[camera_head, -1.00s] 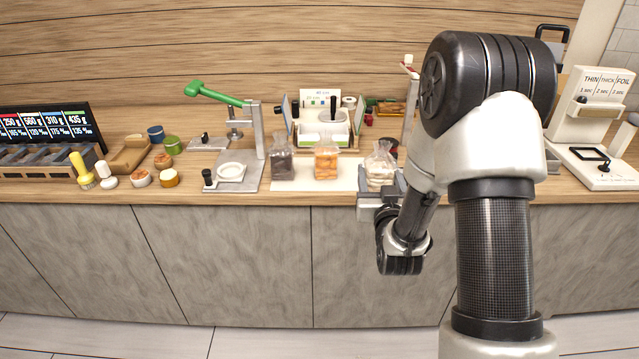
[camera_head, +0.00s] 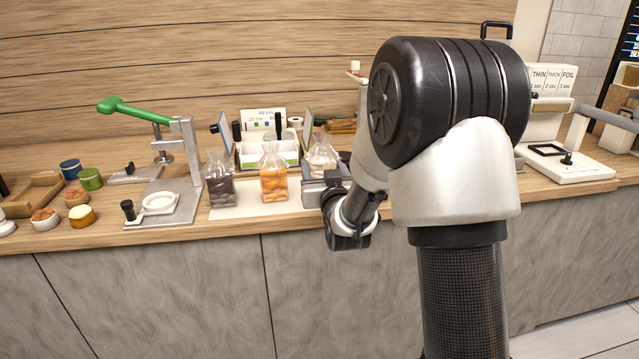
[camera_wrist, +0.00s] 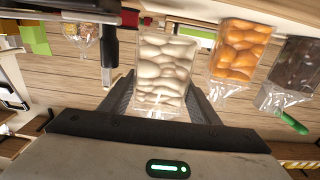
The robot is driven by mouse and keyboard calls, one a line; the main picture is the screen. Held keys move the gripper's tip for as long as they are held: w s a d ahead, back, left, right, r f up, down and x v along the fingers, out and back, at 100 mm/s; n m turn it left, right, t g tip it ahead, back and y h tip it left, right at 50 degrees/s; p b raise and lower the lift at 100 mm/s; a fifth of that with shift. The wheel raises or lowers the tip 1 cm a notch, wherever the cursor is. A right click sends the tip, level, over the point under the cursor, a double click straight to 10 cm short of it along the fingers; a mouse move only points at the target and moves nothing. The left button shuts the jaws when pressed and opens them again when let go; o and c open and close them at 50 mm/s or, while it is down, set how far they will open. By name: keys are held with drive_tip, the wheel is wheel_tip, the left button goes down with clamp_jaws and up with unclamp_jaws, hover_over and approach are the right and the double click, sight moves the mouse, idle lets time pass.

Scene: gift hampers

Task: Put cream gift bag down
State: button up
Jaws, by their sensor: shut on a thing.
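The cream gift bag (camera_head: 321,156) is a clear bag of pale pieces with a gathered top. My gripper (camera_head: 326,186) is shut on it, and in the wrist view the bag (camera_wrist: 165,72) sits between the two fingers (camera_wrist: 163,100). In the head view the bag is at the right end of a white mat (camera_head: 250,209) on the counter. Its lower part is hidden behind my gripper, so I cannot tell whether it touches the mat. An orange-filled bag (camera_head: 273,178) and a dark-filled bag (camera_head: 220,183) stand upright on the mat to its left.
A metal press with a green lever (camera_head: 140,111) stands left of the mat. A white organiser (camera_head: 268,153) is behind the bags. Small jars (camera_head: 90,179) stand at far left, and a white sealing machine (camera_head: 570,165) is at right. The counter's front edge runs just before the mat.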

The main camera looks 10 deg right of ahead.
drive_tip(key=shift+f+b, duration=0.3)
drive_tip(key=shift+f, duration=1.3)
drive_tip(key=shift+f, duration=0.2)
drive_tip(key=o, duration=1.2)
drive_tip(key=shift+c, duration=0.2)
